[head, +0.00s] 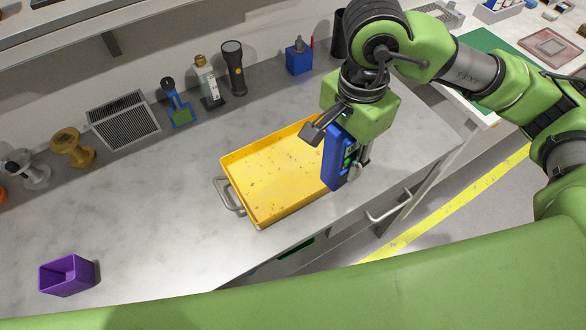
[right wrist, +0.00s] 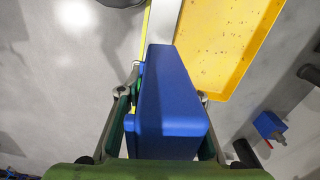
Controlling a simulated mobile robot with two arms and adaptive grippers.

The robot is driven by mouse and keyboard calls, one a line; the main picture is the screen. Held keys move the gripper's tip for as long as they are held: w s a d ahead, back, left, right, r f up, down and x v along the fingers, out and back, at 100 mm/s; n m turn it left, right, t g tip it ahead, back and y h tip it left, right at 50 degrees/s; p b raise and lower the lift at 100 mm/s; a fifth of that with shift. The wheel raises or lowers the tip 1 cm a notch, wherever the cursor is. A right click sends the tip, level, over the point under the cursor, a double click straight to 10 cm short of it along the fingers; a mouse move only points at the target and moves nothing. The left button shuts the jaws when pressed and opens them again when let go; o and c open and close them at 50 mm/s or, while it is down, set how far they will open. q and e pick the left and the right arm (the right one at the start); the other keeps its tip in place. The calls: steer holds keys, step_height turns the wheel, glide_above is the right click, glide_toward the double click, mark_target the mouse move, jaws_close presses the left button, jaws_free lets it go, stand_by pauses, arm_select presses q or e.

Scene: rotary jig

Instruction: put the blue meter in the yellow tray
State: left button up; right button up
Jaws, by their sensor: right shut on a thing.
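The tray (right wrist: 240,62) also shows beyond the meter in the right wrist view. I cannot tell the meter's height above the worktop. My left gripper is out of view.
A purple box (head: 68,275) stands at the front left. A black torch (head: 233,68), a bottle (head: 207,82), a vent grille (head: 124,120), spools (head: 73,148) and a blue block (head: 299,57) line the back.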

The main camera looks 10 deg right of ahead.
steer(key=m, duration=0.2)
steer(key=a+m, duration=0.1)
steer(key=m, duration=0.1)
steer(key=shift+a, duration=0.15)
steer(key=m, duration=0.1)
steer(key=a+m, duration=0.1)
steer(key=m, duration=0.1)
steer(key=shift+w+r+m+b, duration=0.1)
steer(key=shift+m+b, duration=0.2)
steer(key=shift+b, duration=0.1)
steer(key=m, duration=0.2)
steer(key=a+m, duration=0.1)
steer(key=m, duration=0.2)
steer(key=shift+a+r+m+b, duration=0.1)
steer(key=shift+a+m+b, duration=0.15)
steer(key=shift+m+b, duration=0.05)
steer(key=a+m, duration=0.2)
steer(key=m, duration=0.4)
steer(key=p, duration=0.4)
glide_above(315, 158)
step_height(315, 158, down, 12)
steer(key=shift+f, duration=0.3)
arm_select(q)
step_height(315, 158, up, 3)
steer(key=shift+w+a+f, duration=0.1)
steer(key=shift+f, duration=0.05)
